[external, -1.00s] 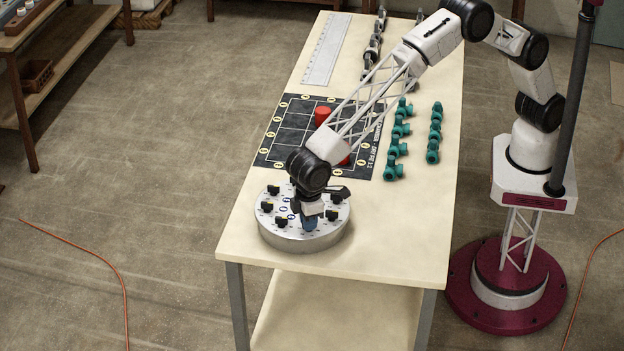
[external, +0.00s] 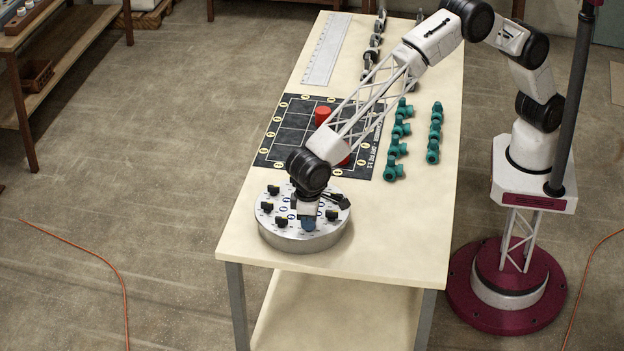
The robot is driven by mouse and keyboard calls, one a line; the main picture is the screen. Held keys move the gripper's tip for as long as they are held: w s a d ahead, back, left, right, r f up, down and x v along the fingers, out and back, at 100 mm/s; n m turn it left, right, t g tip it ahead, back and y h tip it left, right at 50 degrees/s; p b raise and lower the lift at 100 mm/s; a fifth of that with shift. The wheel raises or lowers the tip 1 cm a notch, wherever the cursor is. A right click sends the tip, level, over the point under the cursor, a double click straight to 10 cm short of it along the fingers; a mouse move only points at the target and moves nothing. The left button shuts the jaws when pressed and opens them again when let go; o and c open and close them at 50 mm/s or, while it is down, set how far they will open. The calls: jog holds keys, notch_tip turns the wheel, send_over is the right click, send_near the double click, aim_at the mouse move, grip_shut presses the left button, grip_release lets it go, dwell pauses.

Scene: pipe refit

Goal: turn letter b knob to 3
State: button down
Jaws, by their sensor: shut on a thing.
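A round silver panel (external: 290,240) stands at the near end of the table, with several small black knobs around its top and blue markings inside the ring. The letters and numbers are too small to read, so I cannot tell which knob is b. My gripper (external: 308,224) points down over the front right part of the panel. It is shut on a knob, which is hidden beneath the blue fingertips. Other black knobs show at the left (external: 267,206), at the front left (external: 281,222) and at the right of my gripper (external: 331,215).
A black gridded mat (external: 266,158) with red cylinders (external: 323,115) lies behind the panel. Teal pipe fittings (external: 393,172) stand in rows to its right. A clear ruler (external: 326,50) and metal fittings (external: 371,55) lie at the far end. The table's front right is clear.

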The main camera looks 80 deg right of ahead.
jog(key=c, duration=1.2)
grip_release()
jog(key=shift+o, duration=0.2)
jog(key=shift+r, duration=3.95)
